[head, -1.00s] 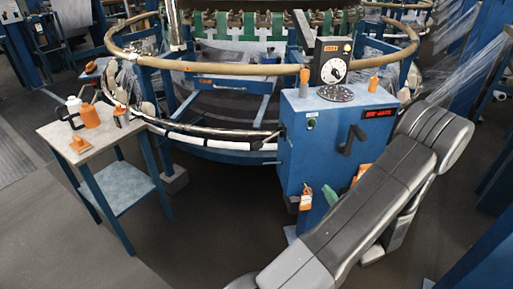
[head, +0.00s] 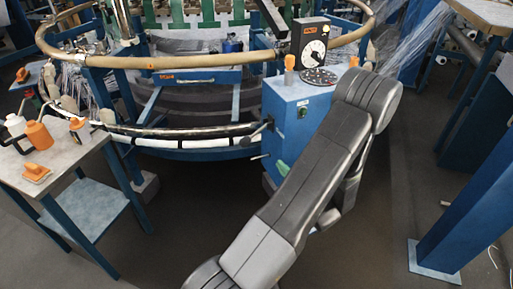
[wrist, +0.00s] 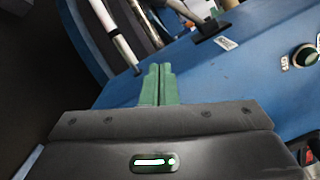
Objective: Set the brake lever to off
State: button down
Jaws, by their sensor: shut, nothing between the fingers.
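My gripper (wrist: 155,85) shows in the wrist view with its two green fingers together and nothing between them. It points at the side of a blue cabinet (wrist: 270,82). A dark lever (wrist: 207,28) with a flat base sits beyond the fingertips, up and to the right, apart from them, next to a small white label. A dark lever (head: 262,131) also shows at the cabinet's left edge in the head view; it looks like the same one. I cannot read its setting.
A dial box (head: 312,45) stands on top. The loom's ring (head: 190,62) curves behind. A side table (head: 60,165) with orange and white bottles stands at left. A blue post (head: 470,200) is at right.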

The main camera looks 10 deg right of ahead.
jog(key=w+a+r, duration=0.2)
jog(key=w+a, duration=0.4)
jog(key=w, duration=0.3)
jog(key=shift+w+a+p, duration=0.15)
jog(key=shift+w+p, duration=0.15)
jog(key=shift+w, duration=0.05)
jog(key=shift+s+a+r+m, duration=0.1)
jog(key=shift+a+r+m, duration=0.3)
jog(key=shift+m, duration=0.3)
notch_tip(320, 180, up, 8)
jog(key=f+m+p, duration=0.1)
jog(key=m, duration=0.9)
send_over(252, 136)
jog(key=s+a, duration=0.1)
jog(key=s, duration=0.2)
jog(key=shift+a+r+t+h, duration=0.2)
jog(key=shift+r+t+h, duration=0.05)
jog(key=shift+t+h, duration=0.15)
jog(key=shift+r, duration=0.15)
jog(key=shift+d, duration=0.1)
